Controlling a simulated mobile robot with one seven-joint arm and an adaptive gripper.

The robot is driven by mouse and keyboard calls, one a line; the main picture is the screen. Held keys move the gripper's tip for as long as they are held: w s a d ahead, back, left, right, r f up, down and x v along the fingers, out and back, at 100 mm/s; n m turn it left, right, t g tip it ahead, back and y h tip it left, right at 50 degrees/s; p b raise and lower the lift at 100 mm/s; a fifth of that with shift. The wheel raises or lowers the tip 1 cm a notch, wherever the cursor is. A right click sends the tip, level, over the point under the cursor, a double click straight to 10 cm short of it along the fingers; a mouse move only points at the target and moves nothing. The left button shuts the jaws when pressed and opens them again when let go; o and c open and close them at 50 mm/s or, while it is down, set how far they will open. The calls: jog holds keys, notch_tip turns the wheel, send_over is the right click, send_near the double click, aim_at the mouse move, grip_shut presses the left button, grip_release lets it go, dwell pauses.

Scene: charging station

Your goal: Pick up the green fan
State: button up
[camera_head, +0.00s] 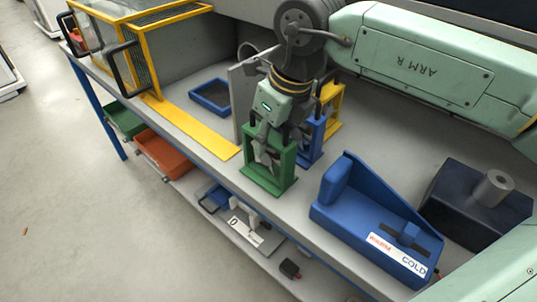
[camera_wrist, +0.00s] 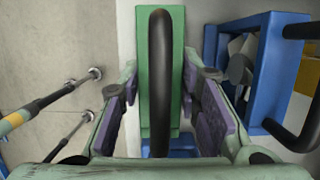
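The green fan (camera_head: 288,165) stands upright at the front edge of the bench in the head view. In the wrist view the green fan (camera_wrist: 143,60) is seen from above, with its black handle (camera_wrist: 160,50) running down the middle. My gripper (camera_head: 266,132) is right above the green fan and points down, hiding its top in the head view. In the wrist view my gripper (camera_wrist: 160,98) is open, with its purple-padded fingers on either side of the handle and gaps visible on both sides.
A blue fan (camera_head: 313,138) stands close behind the green one, and a yellow fan (camera_head: 332,105) behind that. A blue fixture (camera_head: 335,215) labelled COLD lies to the right. A yellow-framed cage (camera_head: 140,50) and a blue tray (camera_head: 208,97) are to the left.

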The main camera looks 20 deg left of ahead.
grip_shut()
jog(key=shift+r, duration=0.15)
dwell(0.6)
jog(key=shift+r, duration=0.6)
notch_tip(320, 180, up, 2)
jog(key=shift+r+b, duration=0.1)
jog(key=shift+b, duration=0.45)
jog(key=s+d+r+b, duration=0.1)
jog(key=s+d+r, duration=0.1)
jog(key=s, duration=1.4)
jog(key=shift+d+r+b, duration=0.15)
jog(key=shift+r+b, duration=0.2)
jog(key=shift+r, duration=0.15)
